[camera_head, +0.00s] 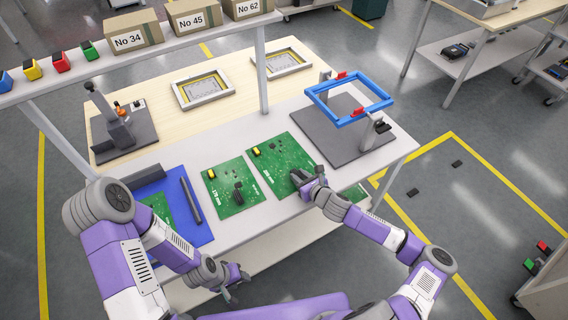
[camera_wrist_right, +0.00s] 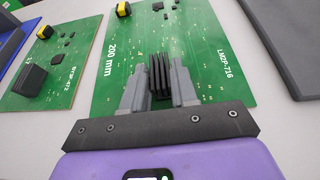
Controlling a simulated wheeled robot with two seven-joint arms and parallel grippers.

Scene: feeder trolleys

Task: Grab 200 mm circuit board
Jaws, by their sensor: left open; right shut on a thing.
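The green 200 mm circuit board (camera_head: 278,152) lies flat on the white table. Its "200 mm" print reads clearly in the right wrist view, where the board (camera_wrist_right: 200,35) fills the upper middle. My right gripper (camera_head: 302,183) is over the board's near part. In the wrist view its grey fingers (camera_wrist_right: 160,82) are shut on a black finned block (camera_wrist_right: 160,68) on the board. The board looks flat on the table; I cannot tell any gap beneath it. My left gripper (camera_head: 236,282) is open and empty, low in front of the table's near edge.
A smaller green board (camera_head: 228,182) lies just left. A blue mat (camera_head: 178,212) with another board is further left. A blue frame on a grey stand (camera_head: 335,140) is close on the right. A shelf with boxes (camera_head: 200,38) spans the back.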

